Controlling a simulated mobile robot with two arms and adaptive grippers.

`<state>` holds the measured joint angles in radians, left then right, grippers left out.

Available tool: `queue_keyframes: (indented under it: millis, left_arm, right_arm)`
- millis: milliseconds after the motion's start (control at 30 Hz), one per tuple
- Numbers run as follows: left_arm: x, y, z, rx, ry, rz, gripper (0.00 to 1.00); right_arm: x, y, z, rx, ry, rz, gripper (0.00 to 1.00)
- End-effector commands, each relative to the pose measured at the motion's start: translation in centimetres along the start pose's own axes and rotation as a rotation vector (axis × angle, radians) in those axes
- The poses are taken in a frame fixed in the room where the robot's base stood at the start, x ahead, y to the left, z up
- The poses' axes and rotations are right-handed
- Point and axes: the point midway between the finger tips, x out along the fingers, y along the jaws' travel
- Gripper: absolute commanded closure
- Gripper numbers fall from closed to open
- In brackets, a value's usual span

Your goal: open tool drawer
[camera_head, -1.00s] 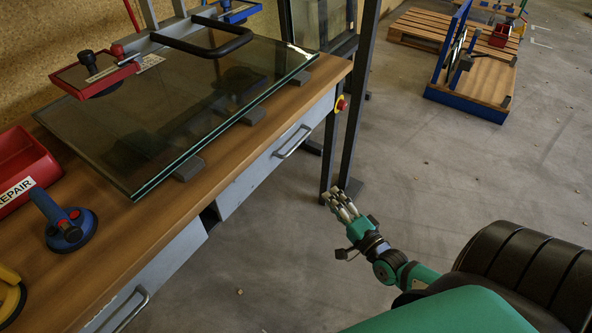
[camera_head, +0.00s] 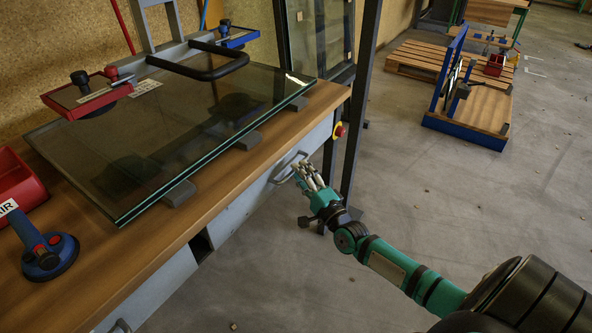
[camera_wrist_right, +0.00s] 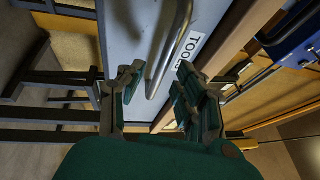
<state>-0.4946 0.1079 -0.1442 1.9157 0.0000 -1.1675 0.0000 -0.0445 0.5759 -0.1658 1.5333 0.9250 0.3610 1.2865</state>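The tool drawer's grey front (camera_head: 238,211) is in the workbench's long side, and it looks closed. Its bar handle (camera_head: 290,167) is near the drawer's right part. My right gripper (camera_head: 306,178) is at the handle in the head view. In the right wrist view the drawer front (camera_wrist_right: 130,35) carries a white label (camera_wrist_right: 188,50) reading "TOO", partly cut off. The metal handle (camera_wrist_right: 174,42) runs between and ahead of the spread fingers of the right gripper (camera_wrist_right: 160,88). No grip on it shows. My left gripper is not in view.
A glass pane (camera_head: 165,140) lies on spacers on the wooden bench top (camera_head: 215,190). A dark post (camera_head: 360,110) stands just right of the drawer, near a red emergency button (camera_head: 339,131). A second drawer (camera_head: 150,290) is nearer.

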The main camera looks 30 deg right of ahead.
Motion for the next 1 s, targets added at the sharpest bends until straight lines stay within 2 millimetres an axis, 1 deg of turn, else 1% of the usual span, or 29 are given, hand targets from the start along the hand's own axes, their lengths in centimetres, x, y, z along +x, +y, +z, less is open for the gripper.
queue_keyframes:
  millis: [33, 200, 300, 533, 567, 800, 1000]
  left_arm:
    - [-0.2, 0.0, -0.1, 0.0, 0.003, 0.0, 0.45]
    - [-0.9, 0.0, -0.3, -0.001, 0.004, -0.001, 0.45]
    - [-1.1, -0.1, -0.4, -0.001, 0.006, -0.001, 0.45]
    - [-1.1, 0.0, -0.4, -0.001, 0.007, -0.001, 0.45]
    - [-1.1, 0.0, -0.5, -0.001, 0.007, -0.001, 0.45]
    - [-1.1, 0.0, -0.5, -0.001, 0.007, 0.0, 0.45]
    - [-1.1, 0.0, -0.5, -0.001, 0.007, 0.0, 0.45]
  right_arm:
    - [0.8, 0.0, 0.0, 0.0, 0.0, -0.003, 0.66]
    - [2.3, 0.1, 0.0, 0.0, 0.0, 0.001, 0.66]
    - [2.6, 0.1, 0.0, -0.001, 0.0, 0.001, 0.66]
    - [2.6, 0.1, 0.0, -0.001, 0.0, 0.001, 0.66]
    - [2.6, 0.1, 0.0, -0.001, 0.0, 0.001, 0.68]
    - [2.6, 0.1, 0.0, -0.001, -0.001, 0.001, 1.0]
    - [2.6, 0.1, 0.0, 0.0, -0.001, 0.002, 1.0]
